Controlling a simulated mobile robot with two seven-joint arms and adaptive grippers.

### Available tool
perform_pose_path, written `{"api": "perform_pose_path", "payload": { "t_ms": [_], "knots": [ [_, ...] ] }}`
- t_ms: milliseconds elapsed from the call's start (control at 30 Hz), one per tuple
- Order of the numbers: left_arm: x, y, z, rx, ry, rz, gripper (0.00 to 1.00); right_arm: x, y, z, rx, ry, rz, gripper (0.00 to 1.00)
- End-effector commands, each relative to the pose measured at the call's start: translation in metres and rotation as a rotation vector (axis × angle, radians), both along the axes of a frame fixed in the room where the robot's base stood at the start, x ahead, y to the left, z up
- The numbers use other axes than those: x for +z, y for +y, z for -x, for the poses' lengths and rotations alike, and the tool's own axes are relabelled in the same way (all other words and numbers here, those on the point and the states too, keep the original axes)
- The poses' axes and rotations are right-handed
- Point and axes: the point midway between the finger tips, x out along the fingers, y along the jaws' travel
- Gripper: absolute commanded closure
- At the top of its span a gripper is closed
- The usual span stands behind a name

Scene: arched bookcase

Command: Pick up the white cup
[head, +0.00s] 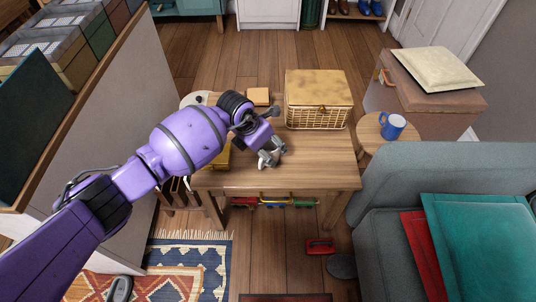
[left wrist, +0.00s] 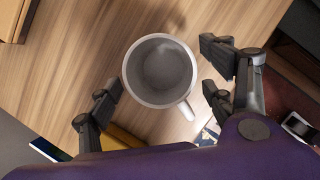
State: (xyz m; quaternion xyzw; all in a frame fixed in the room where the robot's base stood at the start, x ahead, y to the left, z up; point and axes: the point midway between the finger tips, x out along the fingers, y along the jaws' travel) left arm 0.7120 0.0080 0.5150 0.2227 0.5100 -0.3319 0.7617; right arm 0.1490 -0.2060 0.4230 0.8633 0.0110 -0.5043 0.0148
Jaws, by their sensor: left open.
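The white cup (left wrist: 160,72) stands upright on the wooden table (left wrist: 75,65), seen from above in the left wrist view, with its handle toward the lower right. My left gripper (left wrist: 163,80) is open, with one finger to the left of the cup and one to the right. Gaps show between the fingers and the cup wall. In the head view my left gripper (head: 272,153) points down over the table (head: 315,165); the cup is hard to make out there, mostly hidden by the gripper. My right gripper is not in view.
A wicker basket (head: 318,98) stands behind my gripper on the table, beside a small tan box (head: 258,96). A blue mug (head: 391,126) is on a round stool at the right. A grey armchair (head: 400,180) is at the right front. The table's front right is clear.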

Motion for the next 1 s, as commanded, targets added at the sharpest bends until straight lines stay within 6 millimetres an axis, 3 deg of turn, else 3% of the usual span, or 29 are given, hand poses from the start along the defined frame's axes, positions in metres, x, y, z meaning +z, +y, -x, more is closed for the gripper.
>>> {"api": "perform_pose_path", "payload": {
  "t_ms": [100,367,800,1000],
  "knots": [
    [-0.013,-0.005,-0.004,-0.001,0.001,0.002,0.25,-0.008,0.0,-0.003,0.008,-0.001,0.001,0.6],
    [-0.013,-0.006,-0.005,-0.001,-0.002,0.002,0.25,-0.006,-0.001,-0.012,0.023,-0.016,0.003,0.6],
    [-0.014,-0.005,-0.004,0.0,-0.001,0.002,0.79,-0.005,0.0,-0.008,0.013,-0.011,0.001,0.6],
    [-0.014,-0.005,-0.004,0.0,-0.001,0.003,0.8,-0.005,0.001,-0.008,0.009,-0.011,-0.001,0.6]
  ]
}}
